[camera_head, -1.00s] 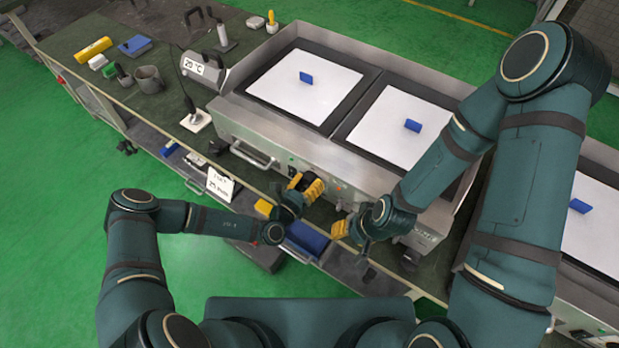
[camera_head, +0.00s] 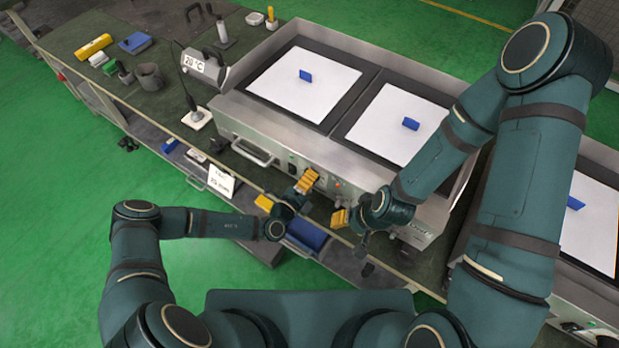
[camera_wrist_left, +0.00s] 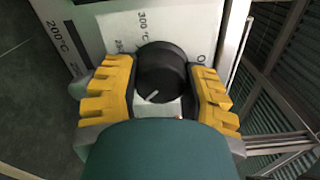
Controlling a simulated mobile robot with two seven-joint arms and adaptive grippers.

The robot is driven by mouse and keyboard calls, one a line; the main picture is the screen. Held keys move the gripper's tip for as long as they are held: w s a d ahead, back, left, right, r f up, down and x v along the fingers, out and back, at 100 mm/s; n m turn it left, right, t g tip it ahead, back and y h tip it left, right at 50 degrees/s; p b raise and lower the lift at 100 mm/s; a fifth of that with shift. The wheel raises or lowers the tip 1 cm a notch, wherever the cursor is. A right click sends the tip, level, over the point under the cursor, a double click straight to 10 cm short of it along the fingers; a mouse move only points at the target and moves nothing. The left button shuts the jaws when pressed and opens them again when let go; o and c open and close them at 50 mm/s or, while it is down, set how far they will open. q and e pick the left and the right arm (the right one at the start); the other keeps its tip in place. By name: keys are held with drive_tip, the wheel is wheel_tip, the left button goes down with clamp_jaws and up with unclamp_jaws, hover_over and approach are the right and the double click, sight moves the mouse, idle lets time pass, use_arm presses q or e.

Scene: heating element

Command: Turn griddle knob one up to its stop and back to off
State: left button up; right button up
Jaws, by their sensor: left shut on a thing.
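The griddle (camera_head: 262,128) stands on the bench with its steel front panel facing me. In the left wrist view the black griddle knob (camera_wrist_left: 162,70) sits between the yellow fingers of my left gripper (camera_wrist_left: 164,92), which is shut on it. The knob's white pointer line points to the lower left. Printed marks, including 300 °C and 200 °C, show on the panel around it. In the head view my left gripper (camera_head: 307,181) is at the front panel and hides the knob. My right gripper (camera_head: 341,218) is beside it to the right, near the panel; its jaw opening is unclear.
Blue blocks (camera_head: 306,76) (camera_head: 410,124) stand on white sheets on the two plates. A white card (camera_head: 221,180) and blue box (camera_head: 306,236) are near the front edge.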

use_arm(q)
drive_tip(key=n, duration=0.6)
drive_tip(key=shift+n+b, duration=0.3)
drive_tip(key=n, duration=0.3)
drive_tip(key=shift+n+b, duration=0.3)
drive_tip(key=shift+b, duration=0.1)
drive_tip(key=n+b, duration=0.1)
drive_tip(key=n, duration=0.2)
drive_tip(key=shift+r+n, duration=0.1)
drive_tip(key=shift+n, duration=0.2)
drive_tip(key=n+b, duration=0.1)
drive_tip(key=n, duration=0.3)
drive_tip(key=shift+n, duration=0.3)
drive_tip(key=n+b, duration=0.1)
drive_tip(key=n, duration=0.3)
drive_tip(key=shift+w+n+b, duration=0.1)
drive_tip(key=shift+n+b, duration=0.2)
drive_tip(key=shift+b, duration=0.1)
drive_tip(key=n+b, duration=0.1)
drive_tip(key=n, duration=0.3)
drive_tip(key=shift+a+r, duration=0.1)
drive_tip(key=shift+n, duration=0.3)
